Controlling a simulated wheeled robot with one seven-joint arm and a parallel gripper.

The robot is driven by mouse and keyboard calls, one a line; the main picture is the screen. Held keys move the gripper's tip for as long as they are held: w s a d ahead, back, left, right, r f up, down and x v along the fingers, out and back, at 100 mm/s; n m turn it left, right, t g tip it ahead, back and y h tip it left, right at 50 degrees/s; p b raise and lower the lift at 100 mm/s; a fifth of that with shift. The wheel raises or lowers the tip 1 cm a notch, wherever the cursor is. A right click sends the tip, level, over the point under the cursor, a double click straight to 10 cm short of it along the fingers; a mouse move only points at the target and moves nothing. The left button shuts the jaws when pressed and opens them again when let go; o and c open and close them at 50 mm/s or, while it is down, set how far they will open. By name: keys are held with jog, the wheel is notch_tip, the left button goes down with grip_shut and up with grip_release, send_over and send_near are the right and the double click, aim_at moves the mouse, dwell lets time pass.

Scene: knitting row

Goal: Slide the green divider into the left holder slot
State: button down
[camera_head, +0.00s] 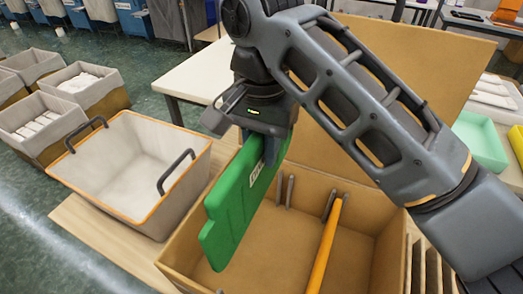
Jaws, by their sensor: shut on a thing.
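My gripper (267,146) is shut on the green divider (232,205), a flat panel with a white label. The divider hangs on edge, tilted in the picture, over the left part of an open brown box (195,252). Its lower end overlaps the inside of the box in view; I cannot tell how far it is above the floor. The left holder slot (284,191) shows as a pair of thin grey posts at the box's back wall, just right of the divider. A second pair of posts (331,203) farther right holds an orange divider (325,245).
A white bin (118,168) with an orange rim and dark handles stands left of the box. The raised brown panel (400,65) is behind my arm. A mint tray (480,140) and a yellow item (517,143) lie at right. Grey-lined bins stand far left.

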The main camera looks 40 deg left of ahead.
jog(key=shift+r, duration=4.4)
